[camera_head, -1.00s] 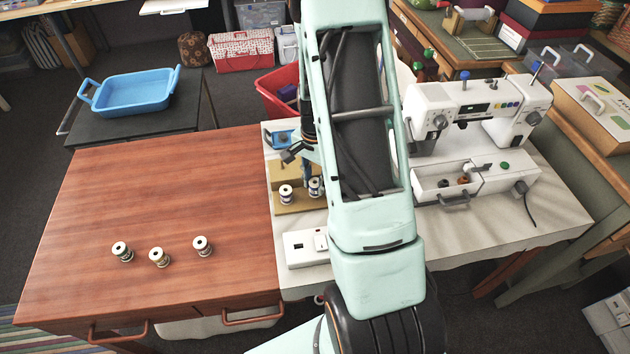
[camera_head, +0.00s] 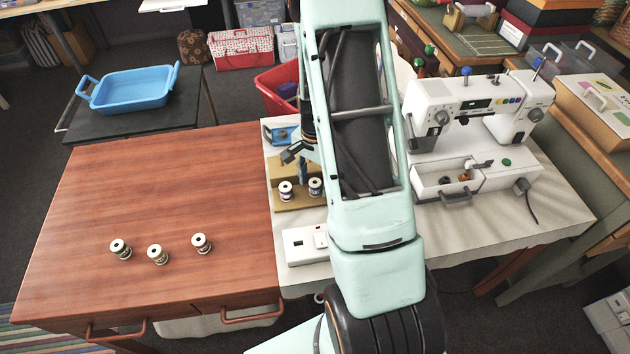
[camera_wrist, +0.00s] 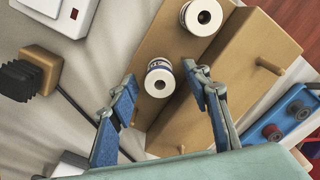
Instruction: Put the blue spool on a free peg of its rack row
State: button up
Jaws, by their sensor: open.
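A wooden rack (camera_head: 292,204) with stepped rows stands on the white cloth; it fills the middle of the wrist view (camera_wrist: 221,82). A white-ended spool with a blue band (camera_wrist: 160,80) stands on its lower front row; it seems to be the blue spool. The spool beside it (camera_wrist: 200,17) also stands on that row. My gripper (camera_wrist: 161,78) is open, its fingertips on either side of the blue spool with gaps. Bare pegs show on the front row (camera_wrist: 134,116) and the upper step (camera_wrist: 270,66). The arm partly hides the rack in the head view.
Three spools stand on the brown table, one of them tan (camera_head: 158,255). A white switch box (camera_head: 306,245) lies in front of the rack. A blue holder (camera_wrist: 292,116) lies behind it. A sewing machine (camera_head: 475,105) stands to the right. Most of the brown table is clear.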

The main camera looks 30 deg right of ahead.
jog(key=shift+r, duration=0.1)
notch_tip(320, 180, up, 12)
dwell(0.5)
jog(key=shift+d, duration=0.1)
